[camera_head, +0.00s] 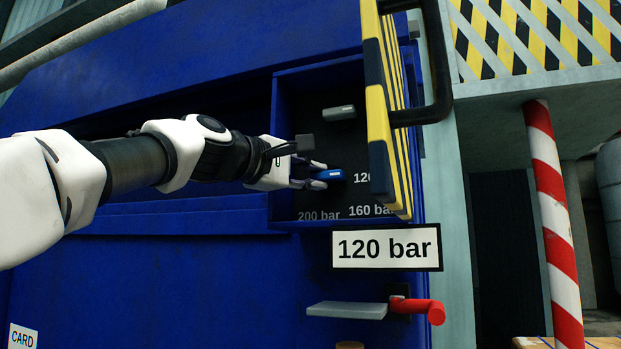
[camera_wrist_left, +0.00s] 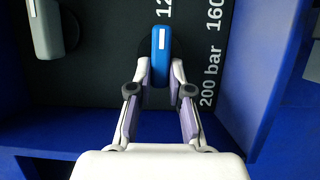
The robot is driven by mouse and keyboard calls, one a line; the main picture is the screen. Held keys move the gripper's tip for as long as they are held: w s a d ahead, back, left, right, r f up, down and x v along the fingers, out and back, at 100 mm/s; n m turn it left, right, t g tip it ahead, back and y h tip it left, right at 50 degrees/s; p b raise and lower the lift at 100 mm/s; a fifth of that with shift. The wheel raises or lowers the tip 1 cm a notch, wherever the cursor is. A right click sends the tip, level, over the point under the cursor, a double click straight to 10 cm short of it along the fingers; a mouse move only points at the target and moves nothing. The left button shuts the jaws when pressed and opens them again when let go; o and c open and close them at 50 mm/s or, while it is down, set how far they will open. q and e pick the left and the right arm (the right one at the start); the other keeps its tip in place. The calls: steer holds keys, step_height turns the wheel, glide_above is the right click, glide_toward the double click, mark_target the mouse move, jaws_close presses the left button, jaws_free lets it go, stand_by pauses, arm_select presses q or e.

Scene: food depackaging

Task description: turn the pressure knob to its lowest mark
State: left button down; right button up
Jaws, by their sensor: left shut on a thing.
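The blue pressure knob (camera_head: 330,174) sits on the dark panel inside the blue recess, with a white line on its top. It also shows in the left wrist view (camera_wrist_left: 161,58), where its white line points toward the partly visible "12" mark. The marks "120", "160 bar" and "200 bar" are printed around it; any others are hidden or out of view. My left gripper (camera_head: 318,174) has its fingers on either side of the knob's near end and is shut on it. It also shows in the left wrist view (camera_wrist_left: 160,88). My right gripper is not in view.
A grey knob (camera_head: 339,112) sits above the blue one. A yellow-black striped door (camera_head: 390,110) with a black handle stands open at the recess's right. A "120 bar" sign (camera_head: 387,247) is below, above a red lever (camera_head: 420,308) and a grey ledge (camera_head: 346,310).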

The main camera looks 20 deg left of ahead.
arm_select(q)
steer(key=shift+r, duration=0.2)
steer(key=c, duration=1.2)
jaws_free()
steer(key=shift+o, duration=0.6)
steer(key=shift+w+d+f, duration=0.15)
steer(key=shift+w+f, duration=0.05)
steer(key=shift+w, duration=0.15)
steer(key=shift+s, duration=0.1)
steer(key=shift+s, duration=0.1)
